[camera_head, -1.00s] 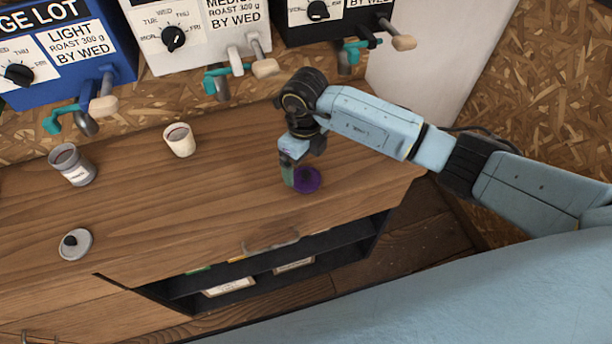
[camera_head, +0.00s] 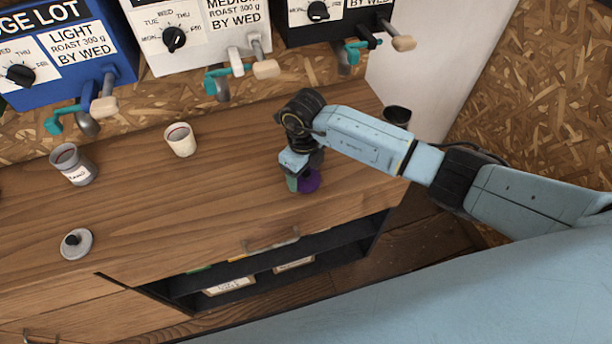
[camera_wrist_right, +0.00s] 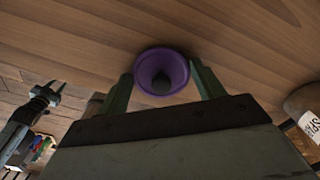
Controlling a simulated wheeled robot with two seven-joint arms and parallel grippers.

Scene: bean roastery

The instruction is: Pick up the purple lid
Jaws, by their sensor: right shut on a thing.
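The purple lid (camera_head: 311,182) is at the right part of the wooden counter, near its front edge, partly hidden by my right gripper. In the right wrist view the round purple lid (camera_wrist_right: 175,62), with a dark knob in its middle, sits between the two green fingers. My right gripper (camera_head: 299,182) points down and is shut on the lid; it also shows in the wrist view (camera_wrist_right: 162,84). I cannot tell whether the lid touches the counter or is slightly above it. My left gripper is not in view in the head picture.
A grey labelled canister (camera_head: 74,165), a cream cup (camera_head: 180,140) and a grey lid with a black knob (camera_head: 77,243) stand left on the counter. A dark container (camera_head: 397,116) is behind my right arm. Dispensers with levers line the back. The middle counter is clear.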

